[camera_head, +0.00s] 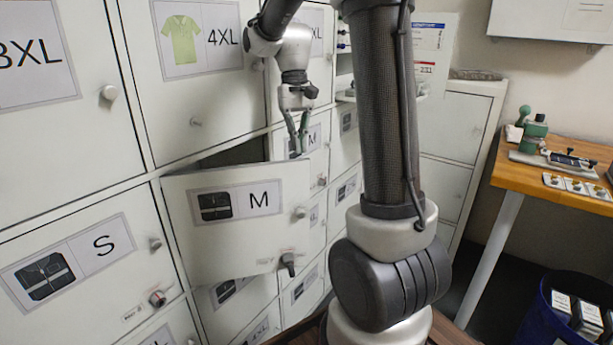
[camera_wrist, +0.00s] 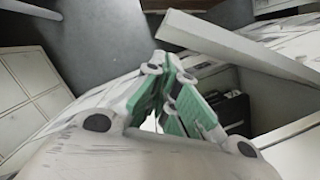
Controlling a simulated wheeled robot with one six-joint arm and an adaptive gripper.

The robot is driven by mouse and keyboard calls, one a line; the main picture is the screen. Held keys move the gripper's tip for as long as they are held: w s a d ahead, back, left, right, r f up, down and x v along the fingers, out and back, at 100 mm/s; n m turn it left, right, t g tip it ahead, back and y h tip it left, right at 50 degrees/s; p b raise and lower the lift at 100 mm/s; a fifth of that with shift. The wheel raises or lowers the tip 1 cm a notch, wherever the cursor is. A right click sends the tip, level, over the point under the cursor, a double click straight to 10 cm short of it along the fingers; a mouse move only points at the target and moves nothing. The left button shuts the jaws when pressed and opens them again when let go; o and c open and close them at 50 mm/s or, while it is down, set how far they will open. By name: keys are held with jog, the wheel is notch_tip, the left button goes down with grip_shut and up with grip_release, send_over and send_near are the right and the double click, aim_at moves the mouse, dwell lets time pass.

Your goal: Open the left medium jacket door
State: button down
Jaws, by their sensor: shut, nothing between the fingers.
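The medium jacket door (camera_head: 240,215) has a dark jacket picture and the letter M. It stands ajar, swung outward from its left side, with a dark gap along its top. Its round knob (camera_head: 300,212) is near the right edge, and a lock with a key (camera_head: 288,262) sits below. My gripper (camera_head: 298,150) points down just behind the door's top right corner; I cannot tell whether it touches. In the wrist view my gripper (camera_wrist: 168,92) has its green fingertips together, empty. The door's edge (camera_wrist: 240,45) shows beyond them, with dark contents in the open compartment (camera_wrist: 232,108).
The S door (camera_head: 75,262) at left and the 4XL door (camera_head: 205,70) above are shut. A wooden table (camera_head: 563,180) with tools stands at right. A blue bin (camera_head: 545,310) with boxes is at lower right. Floor shows between lockers and table.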

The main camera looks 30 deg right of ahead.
aim_at(302, 181)
jog(key=x, duration=1)
jog(key=shift+w+d+f, duration=0.1)
jog(key=shift+d, duration=0.05)
